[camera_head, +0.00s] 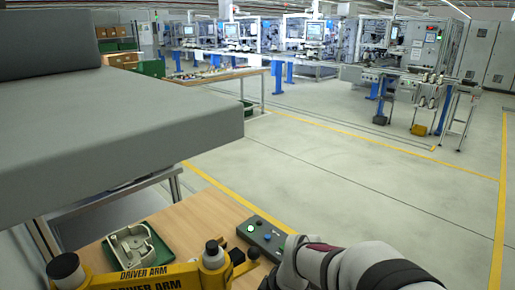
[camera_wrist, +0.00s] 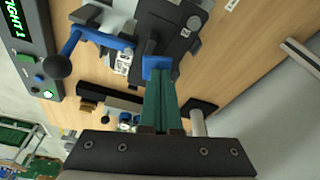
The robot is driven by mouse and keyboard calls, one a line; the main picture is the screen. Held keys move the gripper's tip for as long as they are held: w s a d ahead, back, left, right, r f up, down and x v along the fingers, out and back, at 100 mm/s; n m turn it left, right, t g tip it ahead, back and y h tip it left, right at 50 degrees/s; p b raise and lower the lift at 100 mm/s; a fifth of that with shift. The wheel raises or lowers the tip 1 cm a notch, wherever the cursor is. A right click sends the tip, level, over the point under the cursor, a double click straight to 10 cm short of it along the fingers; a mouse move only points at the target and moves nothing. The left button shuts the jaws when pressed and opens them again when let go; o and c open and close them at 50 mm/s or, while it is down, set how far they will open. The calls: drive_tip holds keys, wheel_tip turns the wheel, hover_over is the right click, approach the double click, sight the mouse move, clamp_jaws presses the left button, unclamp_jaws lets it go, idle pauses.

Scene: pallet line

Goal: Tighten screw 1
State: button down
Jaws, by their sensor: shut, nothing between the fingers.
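My gripper (camera_wrist: 158,76) shows in the wrist view with its green fingers together and nothing between them. Its tip overlaps a dark fixture (camera_wrist: 180,38) in the picture; I cannot tell whether they touch. A blue lever (camera_wrist: 98,37) with a black ball knob (camera_wrist: 57,65) is left of the fingers. A control box (camera_wrist: 35,45) at the upper left has a green display, partly cut off, ending in "IGHT 1". It also shows in the head view (camera_head: 265,238). The yellow driver arm (camera_head: 150,277) crosses the bottom of the head view. I cannot make out screw 1.
A green tray (camera_head: 163,257) holding a pale metal housing (camera_head: 130,244) lies on the wooden bench (camera_head: 200,217). A large grey block (camera_head: 130,120) overhangs the left side. Yellow-lined floor lies open beyond the bench, with machines at the back.

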drive_tip(key=shift+f, duration=0.2)
idle(1.2)
drive_tip(key=shift+f, duration=0.2)
drive_tip(key=shift+r, duration=0.15)
idle(1.3)
drive_tip(key=w+a+v, duration=0.1)
drive_tip(key=v, duration=0.8)
drive_tip(key=shift+a+r, duration=0.15)
drive_tip(key=shift+a, duration=0.35)
drive_tip(key=s+d+f+m, duration=0.1)
drive_tip(key=s+d+m, duration=0.1)
drive_tip(key=s+m, duration=0.7)
drive_tip(key=s+d+f+m+g, duration=0.1)
drive_tip(key=s+d+f+m, duration=0.1)
drive_tip(key=s+m, duration=0.7)
drive_tip(key=shift+s+d+h, duration=0.3)
drive_tip(key=shift+s+d, duration=0.15)
drive_tip(key=shift+s, duration=0.65)
